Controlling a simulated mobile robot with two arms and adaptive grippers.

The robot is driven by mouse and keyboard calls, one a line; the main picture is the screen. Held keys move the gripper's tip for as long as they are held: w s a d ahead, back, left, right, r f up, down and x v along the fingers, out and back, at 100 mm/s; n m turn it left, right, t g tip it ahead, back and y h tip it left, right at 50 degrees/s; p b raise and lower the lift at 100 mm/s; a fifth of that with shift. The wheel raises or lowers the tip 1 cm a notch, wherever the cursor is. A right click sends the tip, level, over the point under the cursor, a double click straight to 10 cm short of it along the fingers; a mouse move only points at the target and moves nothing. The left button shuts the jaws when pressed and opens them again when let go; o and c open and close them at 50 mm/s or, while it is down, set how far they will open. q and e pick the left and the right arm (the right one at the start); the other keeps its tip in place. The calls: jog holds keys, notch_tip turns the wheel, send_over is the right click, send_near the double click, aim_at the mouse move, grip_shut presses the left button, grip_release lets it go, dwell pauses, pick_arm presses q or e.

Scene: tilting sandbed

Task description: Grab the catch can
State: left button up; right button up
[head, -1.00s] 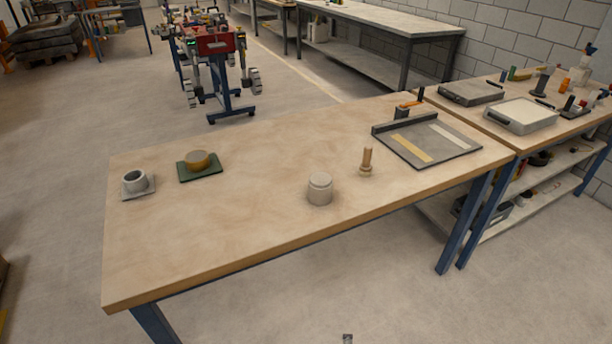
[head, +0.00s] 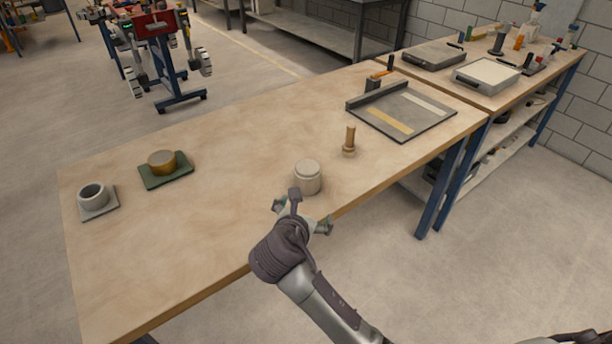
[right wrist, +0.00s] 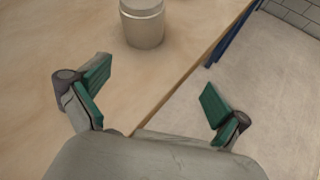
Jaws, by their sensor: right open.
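A pale grey cylindrical can (head: 307,178) with a lid-like top stands upright near the front edge of the wooden table. It also shows at the top of the right wrist view (right wrist: 143,24), cut off by the frame. My right gripper (head: 301,216) is open at the table's front edge, just short of the can. In the right wrist view the green-padded fingers (right wrist: 156,84) are spread apart with nothing between them, and the can is beyond them, untouched. My left gripper is not in view.
A turned wooden piece (head: 349,142) stands right of the can. A grey tray (head: 432,127) lies farther right. A grey cup on a square plate (head: 98,203) and a brass-coloured disc on a green base (head: 163,163) are at the left.

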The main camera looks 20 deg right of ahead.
aim_at(307, 180)
jog(key=w+r+n, duration=0.1)
jog(key=w+a+r+n+t, duration=0.1)
jog(key=shift+w+a+r+n+h, duration=0.15)
jog(key=shift+w+r+n+h, duration=0.15)
jog(key=shift+w+r+h, duration=0.1)
jog(key=x, duration=0.8)
jog(key=shift+b, duration=0.35)
jog(key=shift+a+x, duration=0.15)
jog(key=shift+x, duration=1.25)
jog(key=shift+a+x, duration=0.2)
jog(key=shift+x, duration=1.25)
jog(key=shift+w, duration=0.15)
jog(key=c, duration=1.2)
jog(key=shift+r, duration=0.1)
jog(key=shift+c, duration=1.2)
jog(key=shift+r, duration=0.1)
